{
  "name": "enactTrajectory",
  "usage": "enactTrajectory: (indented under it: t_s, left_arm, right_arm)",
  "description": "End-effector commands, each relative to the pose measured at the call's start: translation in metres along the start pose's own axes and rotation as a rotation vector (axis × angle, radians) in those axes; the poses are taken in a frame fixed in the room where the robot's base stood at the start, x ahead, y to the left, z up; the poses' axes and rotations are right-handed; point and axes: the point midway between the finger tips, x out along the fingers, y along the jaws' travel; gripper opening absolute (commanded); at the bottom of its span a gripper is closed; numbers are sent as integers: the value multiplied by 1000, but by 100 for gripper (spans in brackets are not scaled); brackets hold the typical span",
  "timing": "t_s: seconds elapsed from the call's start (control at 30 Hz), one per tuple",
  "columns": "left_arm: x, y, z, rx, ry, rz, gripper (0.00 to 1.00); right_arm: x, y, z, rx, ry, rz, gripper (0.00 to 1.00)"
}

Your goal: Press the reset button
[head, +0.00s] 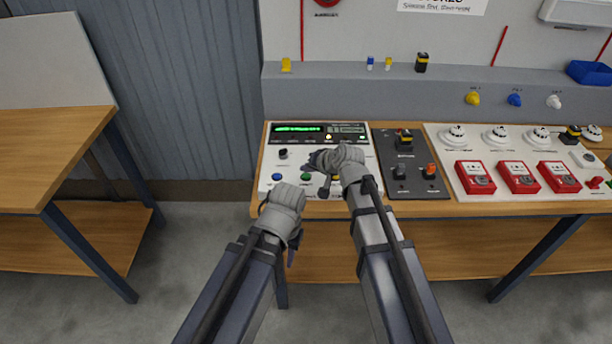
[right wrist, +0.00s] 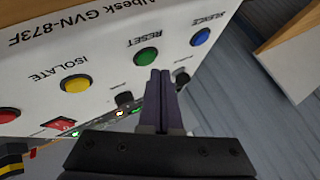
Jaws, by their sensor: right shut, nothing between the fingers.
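The green reset button (head: 306,178) is on the front part of the white control panel (head: 267,168). It also shows in the right wrist view (right wrist: 147,56), under the label RESET, which reads upside down. My right gripper (head: 314,159) is over the panel, just behind the green button. In the right wrist view its shut, empty fingers (right wrist: 161,73) have their tips close beside the button; I cannot tell whether they touch the panel. My left gripper (head: 291,256) hangs low in front of the bench, seen mostly from behind; its jaws are unclear.
A blue button (head: 276,177) is left of the green one, and a yellow button (right wrist: 75,84) labelled ISOLATE is on its other side. A black knob (head: 283,153) stands behind. A dark switch panel (head: 384,147) and red call points (head: 475,177) are to the right.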

Motion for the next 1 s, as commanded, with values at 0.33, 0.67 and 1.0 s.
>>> enactTrajectory:
  t_s: [0.33,0.67,1.0]
  left_arm:
    - [9,1,0,0,0,0,38]
    - [8,1,0,0,0,0,38]
    - [12,1,-1,0,0,0,38]
  right_arm:
    - [6,4,4,0,0,0,0]
    - [6,4,4,0,0,0,0]
    - [9,6,6,0,0,0,0]
